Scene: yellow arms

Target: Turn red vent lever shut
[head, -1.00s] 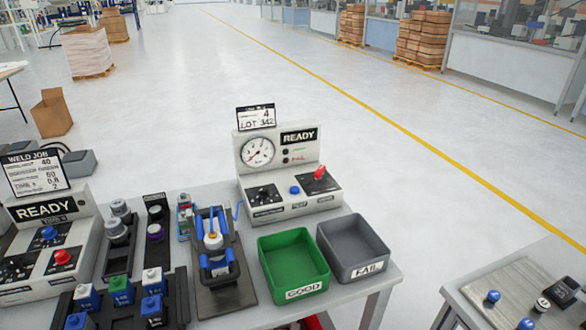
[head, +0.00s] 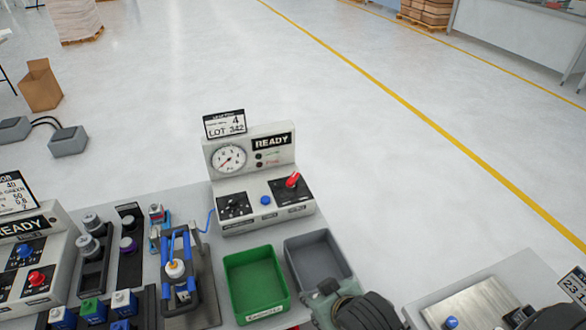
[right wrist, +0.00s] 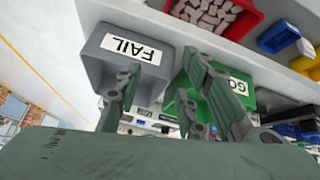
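The red vent lever (head: 292,180) sits on a black panel at the right of the grey test console (head: 262,215). It sticks up, tilted. The console carries a round gauge (head: 229,158) and a READY display. My right gripper (head: 328,288) is at the bottom of the head view, over the front of the grey FAIL bin, nearer than the lever and apart from it. I cannot make out the lever in that view. My left gripper is not in view.
The green GOOD bin (head: 253,274) and grey FAIL bin (head: 318,258) stand in front of the console. A blue clamp fixture (head: 178,268) stands left of the bins. A second table (head: 480,305) is at the lower right. The floor behind the console is clear.

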